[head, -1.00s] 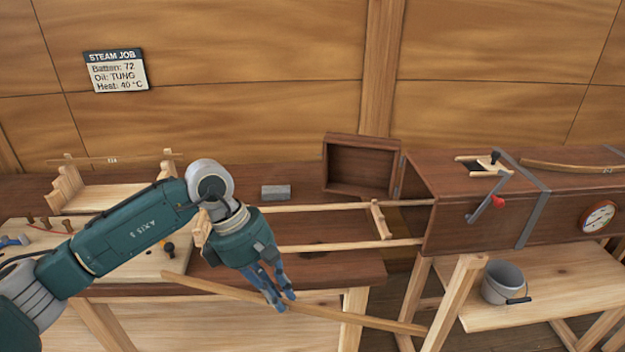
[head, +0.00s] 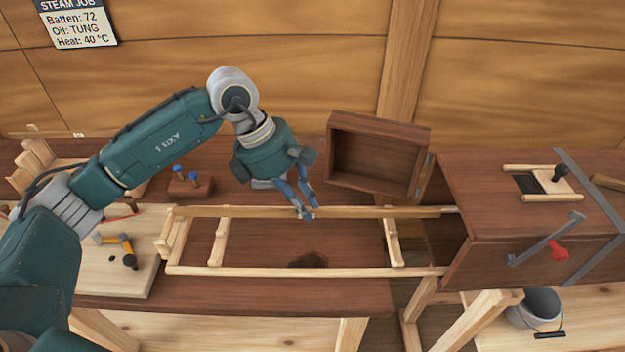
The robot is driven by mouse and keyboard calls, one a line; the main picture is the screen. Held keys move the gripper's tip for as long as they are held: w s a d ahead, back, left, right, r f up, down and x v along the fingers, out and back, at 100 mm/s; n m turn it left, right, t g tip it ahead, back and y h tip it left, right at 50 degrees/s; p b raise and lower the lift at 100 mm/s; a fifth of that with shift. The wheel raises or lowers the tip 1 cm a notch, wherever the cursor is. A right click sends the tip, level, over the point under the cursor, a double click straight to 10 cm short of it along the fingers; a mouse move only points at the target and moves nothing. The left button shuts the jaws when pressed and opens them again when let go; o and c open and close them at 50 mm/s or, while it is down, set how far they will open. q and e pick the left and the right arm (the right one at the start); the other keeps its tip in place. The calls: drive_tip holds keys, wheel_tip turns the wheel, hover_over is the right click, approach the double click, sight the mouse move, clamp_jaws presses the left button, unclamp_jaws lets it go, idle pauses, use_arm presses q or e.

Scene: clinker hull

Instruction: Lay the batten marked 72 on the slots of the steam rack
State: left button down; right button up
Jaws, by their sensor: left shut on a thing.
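My left gripper (head: 305,214) is shut on a long wooden batten (head: 360,212). The batten runs left to right along the far rail of the steam rack, level in the picture. I cannot tell whether it touches the rack or hangs just above it, and no number shows on it. The steam rack is a pale wooden frame with a near rail (head: 300,272), a left cross-piece (head: 219,243) and a right cross-piece (head: 393,243). Its right end reaches into the open steam box (head: 540,195). My right gripper is not in view.
The steam box's open door (head: 373,155) stands behind the rack's right part. A bucket (head: 534,306) stands at lower right. A small block with blue-topped pegs (head: 190,186) is behind the rack's left end.

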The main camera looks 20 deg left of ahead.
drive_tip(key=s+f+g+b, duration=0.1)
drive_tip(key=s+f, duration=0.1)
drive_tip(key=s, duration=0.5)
use_arm(q)
wheel_tip(320, 180, down, 11)
drive_tip(key=s+b, duration=0.1)
drive_tip(key=b, duration=0.5)
drive_tip(key=shift+b, duration=0.3)
drive_tip(key=c, duration=1.6)
unclamp_jaws()
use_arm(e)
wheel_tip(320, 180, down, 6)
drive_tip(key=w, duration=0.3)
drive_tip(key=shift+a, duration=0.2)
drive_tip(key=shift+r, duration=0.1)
